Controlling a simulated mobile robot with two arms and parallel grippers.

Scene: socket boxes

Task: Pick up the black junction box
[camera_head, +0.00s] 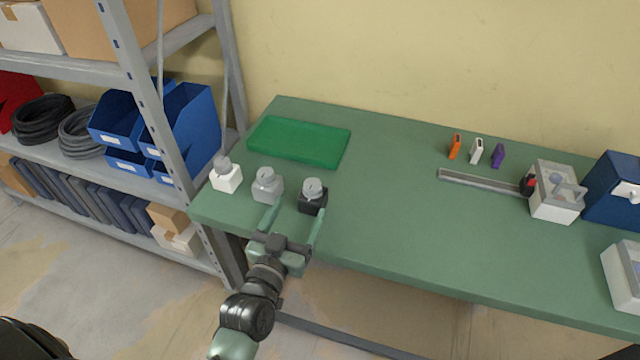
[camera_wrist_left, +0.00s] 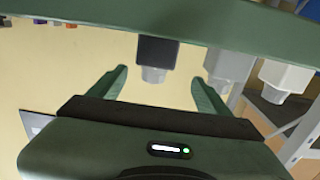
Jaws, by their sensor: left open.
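The black junction box (camera_head: 312,202) with a light grey round top stands at the front left edge of the green table, the rightmost of three similar boxes. In the left wrist view the black box (camera_wrist_left: 157,52) appears upside down, between and beyond the two fingers. My left gripper (camera_head: 293,222) is open and empty. In the head view its fingers point at the table edge, the right finger close to the black box and the left finger near the grey box. I cannot tell whether a finger touches either box. My right gripper is not in view.
A grey box (camera_head: 267,186) and a white box (camera_head: 226,178) stand left of the black one. A green tray (camera_head: 299,142) lies behind them. A metal rail (camera_head: 485,181), small coloured pieces and larger boxes are at the right. A shelf rack (camera_head: 158,110) stands at the left. The table's middle is clear.

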